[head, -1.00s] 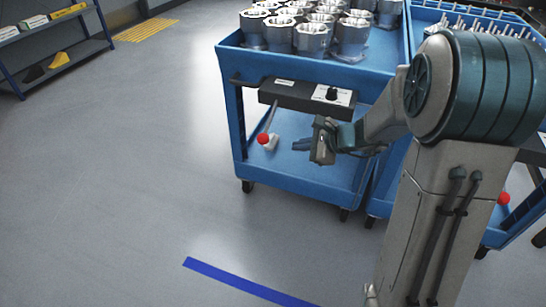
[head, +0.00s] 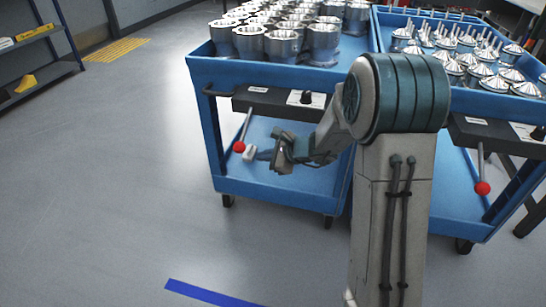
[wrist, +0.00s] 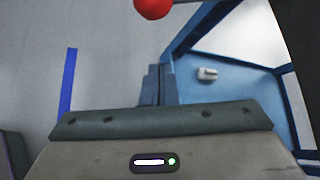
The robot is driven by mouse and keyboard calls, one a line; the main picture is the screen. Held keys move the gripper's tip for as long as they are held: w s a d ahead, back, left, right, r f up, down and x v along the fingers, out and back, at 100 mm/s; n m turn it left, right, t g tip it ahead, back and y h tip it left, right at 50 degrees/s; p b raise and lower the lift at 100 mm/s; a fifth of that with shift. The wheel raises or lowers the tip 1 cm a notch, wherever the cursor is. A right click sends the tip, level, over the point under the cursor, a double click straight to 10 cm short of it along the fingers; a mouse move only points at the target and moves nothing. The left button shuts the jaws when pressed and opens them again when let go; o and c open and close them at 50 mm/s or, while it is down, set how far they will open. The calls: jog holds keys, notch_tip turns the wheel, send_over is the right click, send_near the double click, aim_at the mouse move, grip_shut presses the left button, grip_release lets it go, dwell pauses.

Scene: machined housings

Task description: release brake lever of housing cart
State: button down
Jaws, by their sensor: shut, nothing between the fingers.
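The housing cart (head: 203,129) is blue, with machined housings (head: 282,45) on its top tray. Its brake lever (head: 246,124) hangs from a dark box under the top tray, slanting down to a red ball knob (head: 239,147). My gripper (head: 260,155) is in front of the cart, a little right of the knob and slightly lower, its fingers pointing left toward it. In the wrist view the shut fingers (wrist: 157,72) show below the red knob (wrist: 153,8), which is cut by the top edge. A gap shows between fingers and knob.
A second blue cart (head: 440,193) with cone-topped parts stands at the right, with its own red-knobbed lever (head: 482,187). A small pale block (wrist: 207,74) shows beyond my fingers. A shelf rack (head: 38,62) is at far left. The floor left of the cart is clear.

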aim_at(245, 128)
jog(key=shift+w+a+r, duration=0.1)
jog(key=shift+a+r, duration=0.15)
jog(key=shift+a, duration=0.45)
jog(key=shift+w+a+r, duration=0.15)
jog(key=shift+a+r, duration=0.05)
jog(key=shift+a, duration=0.45)
jog(key=shift+w+a+r, duration=0.1)
jog(key=shift+a+r, duration=0.15)
jog(key=shift+a, duration=0.45)
jog(key=shift+a+r, duration=0.1)
jog(key=shift+s+r+p, duration=0.15)
jog(key=shift+r+p, duration=0.15)
jog(key=shift+p, duration=0.5)
